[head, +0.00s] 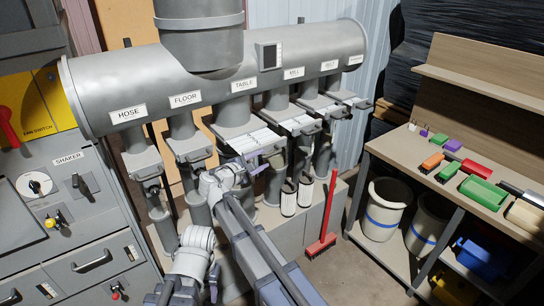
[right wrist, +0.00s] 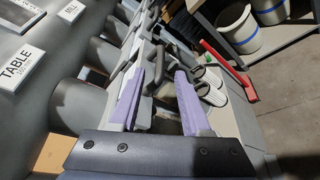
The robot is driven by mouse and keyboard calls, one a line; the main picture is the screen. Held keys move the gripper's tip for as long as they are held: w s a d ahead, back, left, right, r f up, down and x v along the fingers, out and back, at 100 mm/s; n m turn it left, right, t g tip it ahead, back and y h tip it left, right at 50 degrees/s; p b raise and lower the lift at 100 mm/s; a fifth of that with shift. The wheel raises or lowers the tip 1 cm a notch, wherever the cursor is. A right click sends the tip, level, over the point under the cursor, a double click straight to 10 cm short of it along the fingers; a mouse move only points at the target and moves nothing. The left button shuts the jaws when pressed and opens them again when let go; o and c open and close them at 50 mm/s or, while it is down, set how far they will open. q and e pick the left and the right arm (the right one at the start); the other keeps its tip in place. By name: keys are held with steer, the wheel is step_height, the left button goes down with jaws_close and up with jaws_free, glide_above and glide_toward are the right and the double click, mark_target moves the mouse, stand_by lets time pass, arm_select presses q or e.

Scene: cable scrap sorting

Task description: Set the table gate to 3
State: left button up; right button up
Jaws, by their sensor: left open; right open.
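The grey manifold carries a TABLE label (head: 244,85); that label also shows in the right wrist view (right wrist: 17,75). Below it the table gate (head: 237,141) is a pale slide plate with cross marks, pulled partly out toward me. Its numbers are too small to read. My right gripper (head: 258,166) is open at the front end of this gate. In the right wrist view its lavender fingers (right wrist: 166,66) stand apart beside a grey gate handle (right wrist: 124,66); I cannot tell whether they straddle it. My left gripper (head: 213,284) is low at the picture's bottom, mostly hidden, and appears empty.
Neighbouring gates, such as the floor gate (head: 190,147) and mill gate (head: 296,121), sit close on either side. A red broom (head: 328,210) leans at the right. A workbench (head: 399,150) with coloured bins is further right. A shaker cabinet (head: 75,215) stands left.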

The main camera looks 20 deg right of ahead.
mark_target(269, 156)
steer(key=b+x, duration=0.1)
steer(key=x, duration=0.6)
jaws_close()
stand_by(0.3)
steer(key=shift+f, duration=0.1)
stand_by(1.0)
